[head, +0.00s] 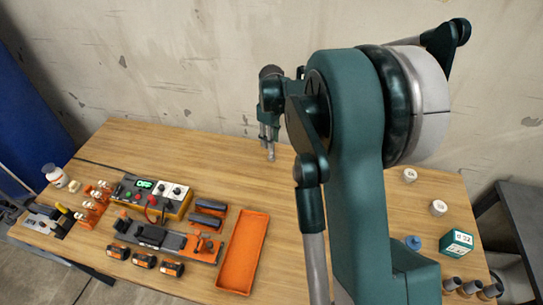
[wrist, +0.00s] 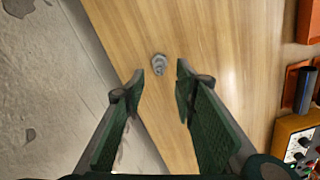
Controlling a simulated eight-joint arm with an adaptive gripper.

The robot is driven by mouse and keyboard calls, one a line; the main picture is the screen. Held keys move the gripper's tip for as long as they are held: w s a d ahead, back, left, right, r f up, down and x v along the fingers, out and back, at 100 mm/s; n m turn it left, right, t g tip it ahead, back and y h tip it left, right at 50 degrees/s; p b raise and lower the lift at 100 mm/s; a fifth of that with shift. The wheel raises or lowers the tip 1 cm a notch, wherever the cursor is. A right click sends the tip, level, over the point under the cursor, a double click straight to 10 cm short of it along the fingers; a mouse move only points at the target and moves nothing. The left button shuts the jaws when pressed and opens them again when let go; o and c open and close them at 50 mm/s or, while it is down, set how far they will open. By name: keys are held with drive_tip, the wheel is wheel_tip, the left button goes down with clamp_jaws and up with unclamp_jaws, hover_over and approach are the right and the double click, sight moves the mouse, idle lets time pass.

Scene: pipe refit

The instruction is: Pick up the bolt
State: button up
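A small grey metal piece, which looks like the bolt (wrist: 159,65), is on the wooden table in the wrist view, near the table edge. My gripper (wrist: 160,75) is open, with one finger on each side of the line to the bolt and a clear gap between them. The bolt appears beyond the fingertips, and neither finger visibly touches it. In the head view my gripper (head: 268,138) points down over the back middle of the table. A small pale grey shape shows just under it; I cannot tell there whether it is the bolt or a fingertip.
An empty orange tray (head: 241,252) lies front middle on the table (head: 190,148). Left of it are a control box (head: 152,196) and battery packs (head: 144,261). At right are white caps (head: 439,208), a green box (head: 457,242) and grey pipe pieces (head: 470,287). A concrete wall stands behind.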

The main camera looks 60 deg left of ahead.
sight(272, 157)
drive_tip(key=shift+f, duration=1.3)
drive_tip(key=shift+f, duration=0.1)
drive_tip(key=shift+f+b, duration=0.45)
drive_tip(key=shift+f, duration=2.1)
drive_tip(key=shift+c, duration=0.2)
clamp_jaws()
